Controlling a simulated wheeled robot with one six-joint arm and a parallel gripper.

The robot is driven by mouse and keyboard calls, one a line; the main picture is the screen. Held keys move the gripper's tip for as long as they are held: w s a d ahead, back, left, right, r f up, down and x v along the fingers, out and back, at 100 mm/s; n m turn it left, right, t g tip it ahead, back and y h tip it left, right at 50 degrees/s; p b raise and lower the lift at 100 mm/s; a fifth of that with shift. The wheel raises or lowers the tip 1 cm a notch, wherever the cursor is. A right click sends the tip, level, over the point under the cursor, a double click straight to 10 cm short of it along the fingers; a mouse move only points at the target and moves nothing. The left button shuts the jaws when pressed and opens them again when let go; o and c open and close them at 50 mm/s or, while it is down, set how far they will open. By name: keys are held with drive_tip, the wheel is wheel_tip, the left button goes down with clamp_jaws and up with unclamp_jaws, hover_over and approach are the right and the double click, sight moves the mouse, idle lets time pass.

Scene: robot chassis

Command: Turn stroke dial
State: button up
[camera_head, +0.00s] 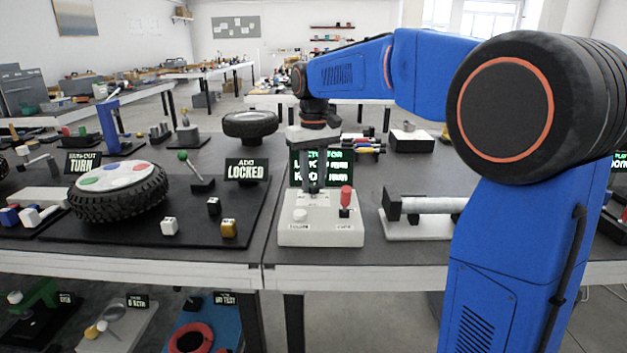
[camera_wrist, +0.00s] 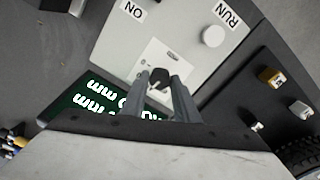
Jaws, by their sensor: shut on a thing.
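The dial is a small dark knob (camera_wrist: 160,76) on a pale plate on top of a white control box (camera_wrist: 120,35). In the head view the same white box (camera_head: 320,236) stands near the table's front edge. My gripper (camera_wrist: 159,82) points down over the box, with its two grey fingers on either side of the knob and shut on it. The box also carries a white round button (camera_head: 300,215) and a red-topped lever (camera_head: 346,197).
A grey cylinder on a white base (camera_head: 430,205) lies to the right. A large tyre (camera_head: 118,195) and small blocks sit on a dark mat to the left. Bare table separates them.

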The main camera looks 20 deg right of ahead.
sight(314, 185)
drive_tip(key=shift+n, duration=1)
drive_tip(key=o, duration=1.1)
drive_tip(key=shift+c, duration=0.2)
wheel_tip(314, 185, up, 17)
drive_tip(key=shift+r, duration=0.2)
drive_tip(key=shift+s, duration=0.1)
